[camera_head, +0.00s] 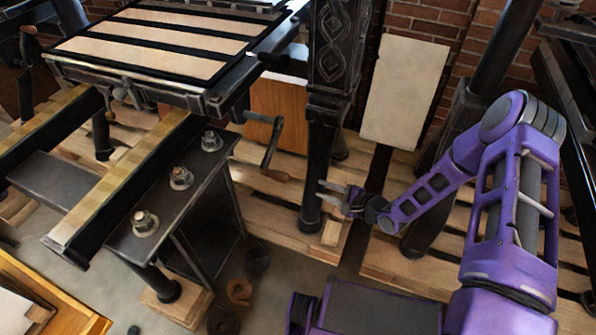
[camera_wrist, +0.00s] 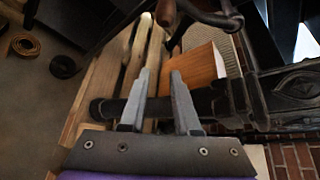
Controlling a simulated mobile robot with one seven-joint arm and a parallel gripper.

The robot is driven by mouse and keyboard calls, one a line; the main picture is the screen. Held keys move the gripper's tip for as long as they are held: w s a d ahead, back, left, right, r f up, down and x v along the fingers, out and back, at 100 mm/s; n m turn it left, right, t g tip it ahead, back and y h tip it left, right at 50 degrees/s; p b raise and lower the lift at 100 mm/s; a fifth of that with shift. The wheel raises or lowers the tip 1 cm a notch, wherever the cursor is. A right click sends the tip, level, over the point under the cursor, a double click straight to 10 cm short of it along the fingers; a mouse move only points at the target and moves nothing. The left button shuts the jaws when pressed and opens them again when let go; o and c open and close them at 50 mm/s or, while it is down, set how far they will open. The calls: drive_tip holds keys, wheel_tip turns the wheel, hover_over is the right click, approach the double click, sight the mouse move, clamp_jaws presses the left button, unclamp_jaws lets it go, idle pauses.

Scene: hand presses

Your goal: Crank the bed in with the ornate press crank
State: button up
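The ornate press has a dark post (camera_head: 333,60) with raised diamond patterns; its lower part crosses behind the fingers in the wrist view. A dark bent crank (camera_head: 271,143) hangs at the right side of the press frame, with a brown wooden handle (camera_head: 276,176) at its lower end. In the wrist view the crank arm (camera_wrist: 205,14) and handle (camera_wrist: 166,12) show at the top edge, beyond the fingertips. The flat bed (camera_head: 150,43) with pale strips lies at upper left. My gripper (camera_head: 322,193) is open and empty, right of the handle and apart from it; its fingers also show in the wrist view (camera_wrist: 160,74).
The post's foot (camera_head: 309,215) stands close to my gripper. An orange-brown wooden panel (camera_head: 279,110) is behind the crank. A pale board (camera_head: 405,92) leans at the brick wall. A bolted press beam (camera_head: 180,180) is at left.

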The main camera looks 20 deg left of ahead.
drive_tip(key=shift+o, duration=1.1)
drive_tip(key=shift+w+f+n, duration=0.1)
drive_tip(key=shift+w+n, duration=0.05)
drive_tip(key=shift+n, duration=0.85)
drive_tip(key=shift+o, duration=0.3)
drive_tip(key=shift+w+n, duration=0.25)
drive_tip(key=shift+n, duration=0.95)
drive_tip(key=w+a+r+m+g+y+b, duration=0.1)
drive_tip(key=w+a+r+m+g+y, duration=0.15)
drive_tip(key=m, duration=0.85)
drive_tip(key=w+a+r+m+g+y, duration=0.1)
drive_tip(key=w+a+r+m+g, duration=0.2)
drive_tip(key=m, duration=0.8)
drive_tip(key=a+f+b, duration=0.1)
drive_tip(key=a, duration=0.7)
drive_tip(key=w+a+f+t+b, duration=0.1)
drive_tip(key=a, duration=0.8)
drive_tip(key=shift+w+f, duration=0.25)
drive_tip(key=shift+f, duration=0.15)
